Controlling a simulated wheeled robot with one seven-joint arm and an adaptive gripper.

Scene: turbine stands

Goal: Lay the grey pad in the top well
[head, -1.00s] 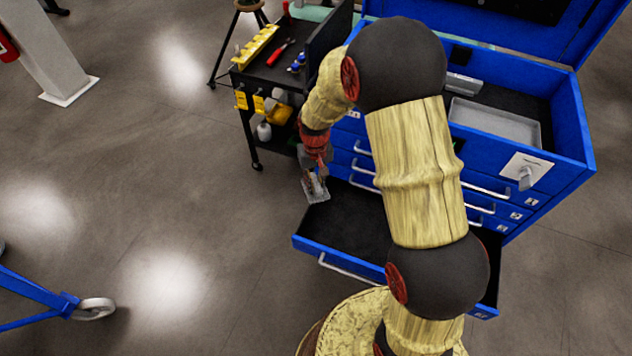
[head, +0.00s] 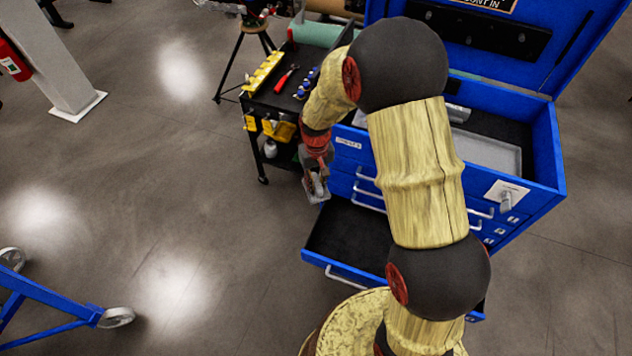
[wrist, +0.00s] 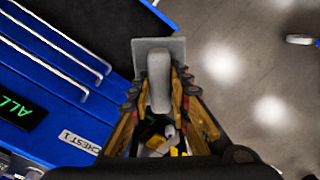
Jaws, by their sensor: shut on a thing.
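My gripper (head: 317,180) is shut on the handle-like light grey bar of the grey pad (head: 321,197). In the wrist view the pad (wrist: 148,44) is a flat grey square beyond the fingers (wrist: 159,85), with the bar between them. The pad is held in the air, near the left back corner of the open lower drawer in the head view. The top well (head: 545,140) is the open dark-floored top of the blue chest, to the right of my gripper. My arm hides its left part.
A shallow grey tray (head: 490,150) lies in the top well. The chest lid (head: 520,40) is raised. The open drawer (head: 345,232) juts out low in front. A black cart (head: 275,92) with tools stands behind left.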

